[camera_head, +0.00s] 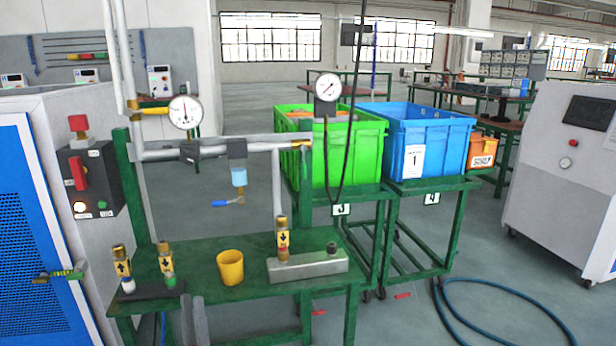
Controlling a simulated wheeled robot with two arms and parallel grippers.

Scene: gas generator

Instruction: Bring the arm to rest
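My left gripper (194,302) appears only as two grey finger-like bars at the bottom edge, in front of the green bench (205,290). The bars stand close side by side, and I cannot tell whether they are open or shut. I see nothing held between them. A yellow cup (230,267) stands on the bench to their right, apart from them. The rest of the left arm is out of the picture. My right gripper is not in view.
Brass valves (122,262) stand on the bench's left, and a metal block (307,266) lies on its right. A pipe with a gauge (185,112) crosses above. Green (345,150) and blue (440,140) crates sit on carts behind. A hose (500,283) lies on the floor.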

